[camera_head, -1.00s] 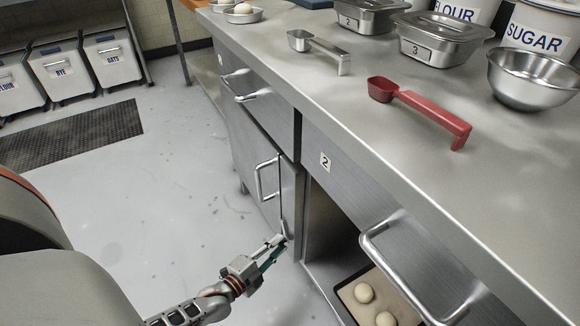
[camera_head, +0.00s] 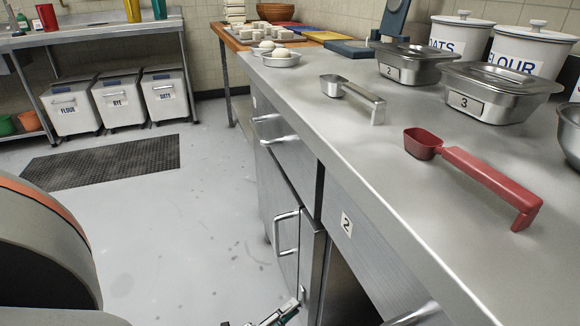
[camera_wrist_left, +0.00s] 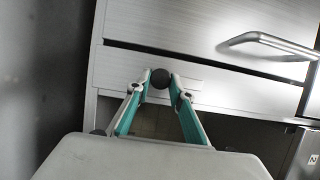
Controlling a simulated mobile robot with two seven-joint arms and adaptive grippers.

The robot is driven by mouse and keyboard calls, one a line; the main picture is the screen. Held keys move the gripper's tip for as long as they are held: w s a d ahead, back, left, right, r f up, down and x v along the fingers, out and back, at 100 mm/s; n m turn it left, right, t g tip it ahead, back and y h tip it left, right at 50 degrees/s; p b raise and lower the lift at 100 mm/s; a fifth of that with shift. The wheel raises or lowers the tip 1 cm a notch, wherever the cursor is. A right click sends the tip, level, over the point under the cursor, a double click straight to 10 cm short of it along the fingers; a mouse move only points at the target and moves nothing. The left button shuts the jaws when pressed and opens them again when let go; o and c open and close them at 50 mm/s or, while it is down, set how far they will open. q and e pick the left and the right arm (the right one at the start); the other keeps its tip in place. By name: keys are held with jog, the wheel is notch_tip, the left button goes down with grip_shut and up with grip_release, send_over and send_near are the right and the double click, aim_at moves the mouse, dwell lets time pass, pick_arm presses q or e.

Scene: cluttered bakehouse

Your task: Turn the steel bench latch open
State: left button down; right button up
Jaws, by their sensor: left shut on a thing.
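My left gripper (camera_head: 288,308) shows only at the bottom edge of the head view, at the lower edge region of the bench's cupboard door. The knob appears to be part of the steel bench latch. A small pale piece of the latch (camera_head: 302,293) shows above the fingertips in the head view. The fingers hide the rest of it, so its angle cannot be told. My right gripper is not in view.
The steel bench (camera_head: 330,140) has a cupboard door handle (camera_head: 276,232) close above my gripper. An open bay lies right of the door. A red scoop (camera_head: 470,175), a steel scoop (camera_head: 350,95) and lidded tins stand on top.

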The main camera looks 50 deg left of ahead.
pick_arm(q)
jog(key=c, duration=1.8)
grip_release()
jog(key=s, duration=1.2)
jog(key=shift+d, duration=0.25)
